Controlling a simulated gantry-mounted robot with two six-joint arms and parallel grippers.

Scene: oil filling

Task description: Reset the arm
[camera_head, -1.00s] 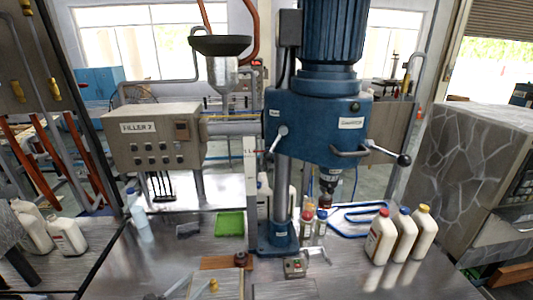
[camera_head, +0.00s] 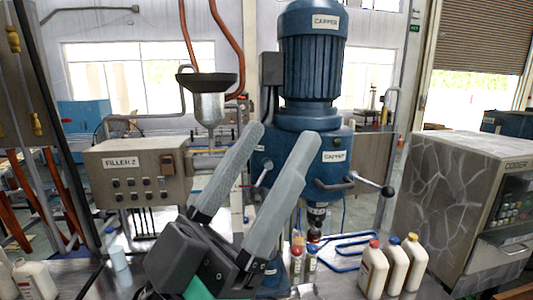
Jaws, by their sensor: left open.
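My left gripper (camera_head: 283,152) is raised in front of the blue capper machine (camera_head: 310,60) in the head view. Its two long grey fingers are spread apart and point up and to the right, with nothing between them. It hides part of the capper's column and the middle of the table. My right gripper is out of view.
The filler control box (camera_head: 140,170) and its dark funnel (camera_head: 207,80) stand at left behind the gripper. White bottles with red (camera_head: 373,270), yellow and blue caps stand at front right. A stone-patterned coder machine (camera_head: 450,190) is far right. A blue-capped bottle (camera_head: 116,250) stands left.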

